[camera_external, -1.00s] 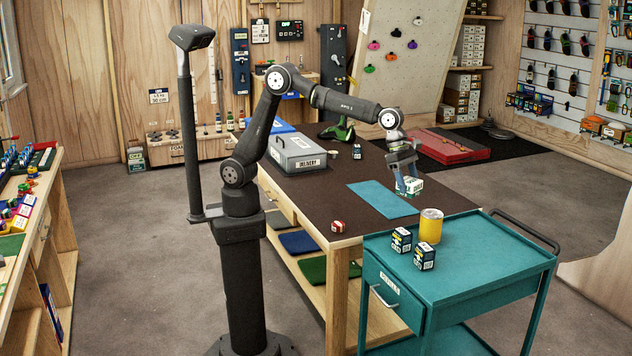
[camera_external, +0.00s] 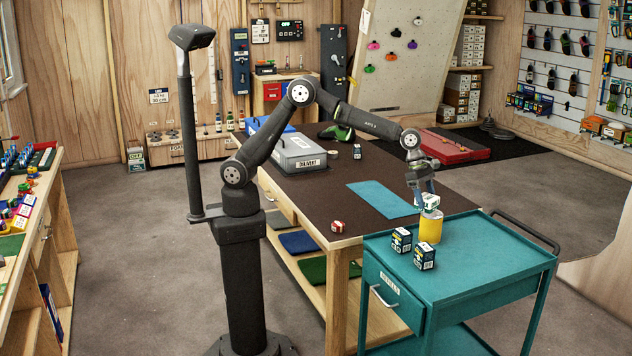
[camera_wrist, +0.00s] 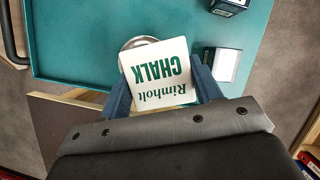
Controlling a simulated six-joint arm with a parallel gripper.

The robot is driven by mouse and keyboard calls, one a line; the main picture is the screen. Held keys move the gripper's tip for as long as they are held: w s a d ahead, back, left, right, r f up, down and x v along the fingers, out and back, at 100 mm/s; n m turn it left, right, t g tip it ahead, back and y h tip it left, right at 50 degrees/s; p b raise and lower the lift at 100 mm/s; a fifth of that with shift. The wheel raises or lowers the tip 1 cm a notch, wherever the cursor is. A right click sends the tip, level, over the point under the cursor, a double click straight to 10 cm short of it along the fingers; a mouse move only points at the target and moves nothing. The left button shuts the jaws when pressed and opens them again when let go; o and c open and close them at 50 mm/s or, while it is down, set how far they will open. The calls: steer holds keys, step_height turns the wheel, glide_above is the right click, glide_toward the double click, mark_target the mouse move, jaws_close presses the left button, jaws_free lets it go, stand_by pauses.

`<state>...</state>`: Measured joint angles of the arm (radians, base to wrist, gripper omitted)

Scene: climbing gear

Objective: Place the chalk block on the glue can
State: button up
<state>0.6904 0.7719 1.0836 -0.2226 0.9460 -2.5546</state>
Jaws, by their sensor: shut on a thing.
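The chalk block (camera_external: 430,202) is white with green print and is held between the fingers of my gripper (camera_external: 422,196). In the wrist view the chalk block (camera_wrist: 158,72) reads "Rimholt CHALK", with a blue finger on each side. The yellow glue can (camera_external: 430,228) stands upright on the teal cart. The block is at the can's top in the external view; I cannot tell whether they touch. In the wrist view only a bit of the can's round rim (camera_wrist: 138,42) shows past the block; the rest is hidden.
Two dark boxes (camera_external: 401,240) (camera_external: 424,257) stand on the teal cart (camera_external: 490,262) left of the can. The cart's right side is clear. The brown workbench (camera_external: 350,215) behind holds a teal mat (camera_external: 382,200), a grey delivery box (camera_external: 298,153) and a small red-and-white item (camera_external: 338,226).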

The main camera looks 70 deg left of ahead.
steer(key=shift+f, duration=1.05)
steer(key=shift+f, duration=0.2)
steer(key=o, duration=1)
steer(key=shift+c, duration=0.2)
steer(key=v, duration=1.2)
steer(key=shift+r, duration=0.2)
